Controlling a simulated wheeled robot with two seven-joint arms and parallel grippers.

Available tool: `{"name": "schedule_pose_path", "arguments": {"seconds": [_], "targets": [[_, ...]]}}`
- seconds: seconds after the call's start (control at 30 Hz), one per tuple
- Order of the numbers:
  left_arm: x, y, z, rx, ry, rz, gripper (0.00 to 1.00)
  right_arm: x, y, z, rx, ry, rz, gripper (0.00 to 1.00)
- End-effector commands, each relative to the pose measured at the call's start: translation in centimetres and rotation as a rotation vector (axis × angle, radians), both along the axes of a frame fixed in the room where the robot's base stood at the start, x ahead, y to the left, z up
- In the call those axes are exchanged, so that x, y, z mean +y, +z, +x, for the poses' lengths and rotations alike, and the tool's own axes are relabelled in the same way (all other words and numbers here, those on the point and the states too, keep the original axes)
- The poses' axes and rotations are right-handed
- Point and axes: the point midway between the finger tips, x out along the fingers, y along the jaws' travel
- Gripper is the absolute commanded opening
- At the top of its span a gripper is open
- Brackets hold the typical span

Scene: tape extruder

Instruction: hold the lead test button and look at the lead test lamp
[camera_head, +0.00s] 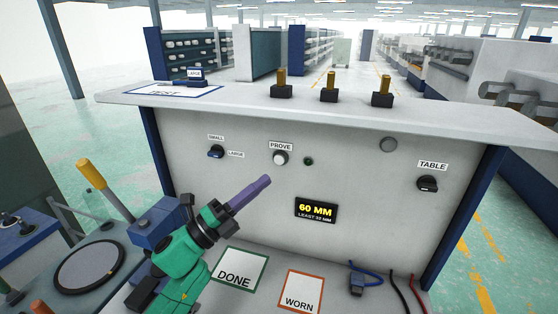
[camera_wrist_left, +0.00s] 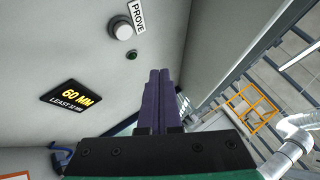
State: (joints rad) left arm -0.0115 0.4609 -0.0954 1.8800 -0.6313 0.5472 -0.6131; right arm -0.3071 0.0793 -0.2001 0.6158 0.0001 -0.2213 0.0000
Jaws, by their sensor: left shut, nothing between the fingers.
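A white round button (camera_head: 280,157) under a PROVE label sits on the upright grey panel. It also shows in the wrist view (camera_wrist_left: 123,30). A small dark green lamp (camera_head: 308,161) is to its right and looks unlit; it also shows in the wrist view (camera_wrist_left: 132,55). No label reading lead test is visible. My left gripper (camera_head: 266,181) has purple fingers, shut and empty, pointing up toward the panel. In the head view its tips appear just below the button. The wrist view shows the fingers (camera_wrist_left: 160,74) apart from the button. My right gripper is not in view.
The panel carries a SMALL/LARGE knob (camera_head: 216,152), a TABLE knob (camera_head: 428,184), a round grey disc (camera_head: 388,145) and a 60 MM display (camera_head: 316,210). DONE (camera_head: 238,273) and WORN (camera_head: 301,292) areas lie below, beside blue, black and red cables. Several yellow-topped posts stand on the shelf above.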

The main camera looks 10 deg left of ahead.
Motion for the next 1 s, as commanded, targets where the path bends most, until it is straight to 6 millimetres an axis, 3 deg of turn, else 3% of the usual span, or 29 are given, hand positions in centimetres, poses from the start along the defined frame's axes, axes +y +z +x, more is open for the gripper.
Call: {"name": "schedule_pose_path", "arguments": {"seconds": [0.43, 1.0], "targets": [[-0.4, -0.2, 6.0, -0.001, 0.000, 0.000, 0.00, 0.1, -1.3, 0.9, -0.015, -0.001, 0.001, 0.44], [-0.4, 0.0, 6.6, 0.000, 0.000, 0.000, 0.00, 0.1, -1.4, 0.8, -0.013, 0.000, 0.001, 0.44]]}}
